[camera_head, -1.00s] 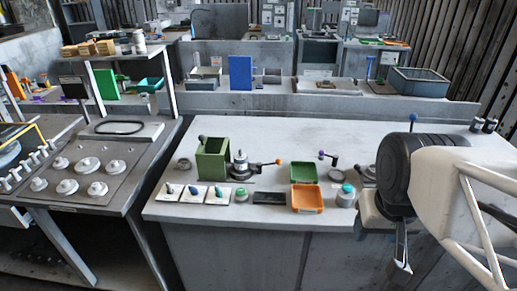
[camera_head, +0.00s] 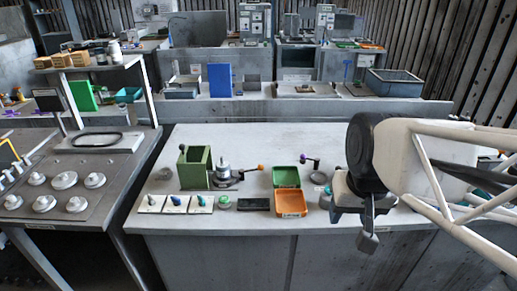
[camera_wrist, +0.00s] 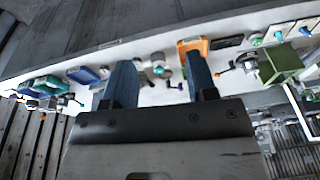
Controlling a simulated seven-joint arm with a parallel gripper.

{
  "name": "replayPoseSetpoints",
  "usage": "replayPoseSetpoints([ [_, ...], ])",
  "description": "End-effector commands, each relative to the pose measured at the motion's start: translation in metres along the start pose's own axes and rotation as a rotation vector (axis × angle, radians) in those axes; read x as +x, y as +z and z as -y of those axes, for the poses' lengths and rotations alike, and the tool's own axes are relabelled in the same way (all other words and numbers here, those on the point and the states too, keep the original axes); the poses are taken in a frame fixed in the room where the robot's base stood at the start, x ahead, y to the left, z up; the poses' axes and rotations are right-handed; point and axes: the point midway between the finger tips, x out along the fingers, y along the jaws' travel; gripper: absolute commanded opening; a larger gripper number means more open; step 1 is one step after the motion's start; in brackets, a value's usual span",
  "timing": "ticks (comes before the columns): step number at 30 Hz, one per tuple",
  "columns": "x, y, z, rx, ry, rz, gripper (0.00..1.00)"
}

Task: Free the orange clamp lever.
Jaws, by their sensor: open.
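The orange clamp lever (camera_head: 260,168) has a dark arm with an orange ball tip. In the head view it points right from a grey round fixture (camera_head: 224,172) beside an open green box (camera_head: 194,167). In the wrist view its orange tip (camera_wrist: 217,74) is small, near the green box (camera_wrist: 280,63). My gripper (camera_head: 368,232) is over the bench's right front part, well right of the lever and apart from it. In the wrist view the two blue-grey fingers (camera_wrist: 160,75) are apart with nothing held between them. What clamps the lever is too small to tell.
A purple-tipped lever (camera_head: 304,157) stands on the right. White cards (camera_head: 175,205) with small coloured parts and a dark block (camera_head: 254,204) line the front.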

Motion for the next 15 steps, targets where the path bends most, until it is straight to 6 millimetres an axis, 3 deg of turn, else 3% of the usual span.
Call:
replayPoseSetpoints([
  [15, 0.015, -0.102, 0.032, 0.171, -0.08, 0.105, 0.52],
])
